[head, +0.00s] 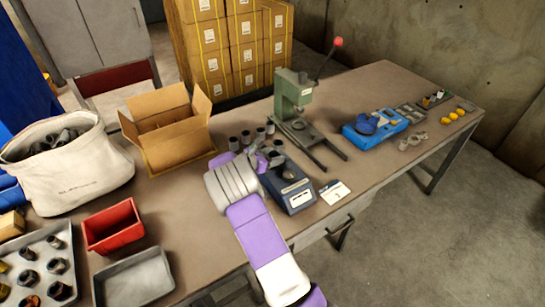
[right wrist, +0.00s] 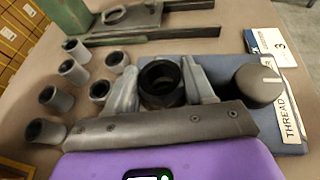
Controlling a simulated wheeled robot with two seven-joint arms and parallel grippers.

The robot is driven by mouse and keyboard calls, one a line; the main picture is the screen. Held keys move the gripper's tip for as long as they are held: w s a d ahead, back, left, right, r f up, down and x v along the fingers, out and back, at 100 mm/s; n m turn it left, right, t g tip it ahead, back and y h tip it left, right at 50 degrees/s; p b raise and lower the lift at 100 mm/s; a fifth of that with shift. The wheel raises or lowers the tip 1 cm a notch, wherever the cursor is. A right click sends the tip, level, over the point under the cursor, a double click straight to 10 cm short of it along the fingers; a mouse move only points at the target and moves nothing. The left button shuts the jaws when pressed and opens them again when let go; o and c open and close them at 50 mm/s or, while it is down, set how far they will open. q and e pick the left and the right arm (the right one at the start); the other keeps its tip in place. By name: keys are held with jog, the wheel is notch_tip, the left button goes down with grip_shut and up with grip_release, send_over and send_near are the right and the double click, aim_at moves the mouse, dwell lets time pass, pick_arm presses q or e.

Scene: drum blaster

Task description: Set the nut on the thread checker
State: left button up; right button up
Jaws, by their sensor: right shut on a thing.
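My right gripper (head: 266,157) reaches over the table and is shut on a dark ring-shaped nut. In the right wrist view the nut (right wrist: 162,84) sits between the two grey fingers (right wrist: 163,82), its round opening facing the camera. The thread checker (head: 298,197) is a blue box with a dark round knob, right beside the gripper. In the right wrist view the thread checker (right wrist: 238,70) lies behind and right of the nut, with a THREAD label. I cannot tell whether the nut touches it. My left gripper is not in view.
Several grey cylinders (right wrist: 72,72) stand left of the fingers. A green press (head: 290,95) stands behind, and a white card (head: 335,192) lies right of the checker. A red bin (head: 112,228), grey trays and a white sack (head: 80,170) fill the left side.

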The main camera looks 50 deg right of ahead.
jog(key=shift+f+b, duration=0.4)
jog(key=shift+b, duration=0.05)
jog(key=shift+r, duration=0.4)
jog(key=shift+r, duration=0.4)
jog(key=shift+r, duration=0.1)
dwell(1.1)
jog(key=shift+f+b, duration=0.85)
jog(key=shift+b, duration=0.25)
jog(key=shift+r, duration=0.2)
jog(key=shift+r, duration=0.5)
jog(key=shift+r, duration=0.15)
